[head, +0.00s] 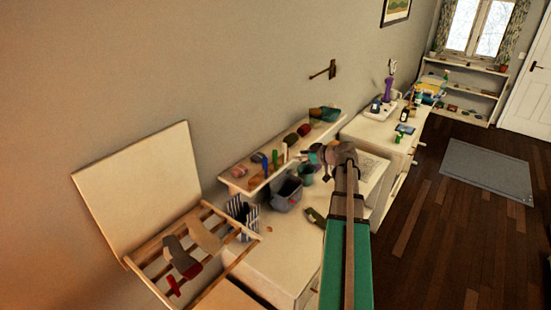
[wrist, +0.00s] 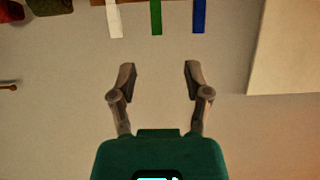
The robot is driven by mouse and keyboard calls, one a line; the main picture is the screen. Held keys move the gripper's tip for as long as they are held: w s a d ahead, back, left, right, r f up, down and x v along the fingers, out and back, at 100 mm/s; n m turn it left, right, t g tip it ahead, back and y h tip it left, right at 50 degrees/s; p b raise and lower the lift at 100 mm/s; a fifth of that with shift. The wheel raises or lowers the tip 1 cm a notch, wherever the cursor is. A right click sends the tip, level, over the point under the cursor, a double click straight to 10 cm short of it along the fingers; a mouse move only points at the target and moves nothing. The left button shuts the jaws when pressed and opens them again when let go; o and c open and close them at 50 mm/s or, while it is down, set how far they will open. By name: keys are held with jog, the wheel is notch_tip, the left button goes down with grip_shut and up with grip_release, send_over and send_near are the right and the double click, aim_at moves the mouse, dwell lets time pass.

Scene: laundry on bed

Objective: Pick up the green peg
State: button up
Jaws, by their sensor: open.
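The green peg (head: 275,160) stands upright on the wall shelf in the head view, between a white peg (head: 284,153) and a blue peg (head: 265,161). In the wrist view the green peg (wrist: 156,17) shows at the top middle, beyond the fingertips, with the white peg (wrist: 114,18) to its left and the blue peg (wrist: 199,15) to its right. My gripper (wrist: 159,70) is open and empty, its fingers apart and roughly in line with the green peg. In the head view my gripper (head: 318,155) is to the right of the pegs, partly hidden by my arm.
The shelf (head: 236,184) also carries several dark red and green items. Below it, a dresser holds a grey bin (head: 287,194), a striped container (head: 242,215) and a green cup (head: 306,174). A wooden rack (head: 150,275) stands at the left.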

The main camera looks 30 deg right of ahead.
aim_at(276, 155)
jog(key=shift+s+d, duration=0.1)
jog(key=shift+s, duration=0.05)
jog(key=shift+b+x, duration=1.65)
jog(key=shift+x, duration=2.65)
jog(key=shift+d, duration=0.1)
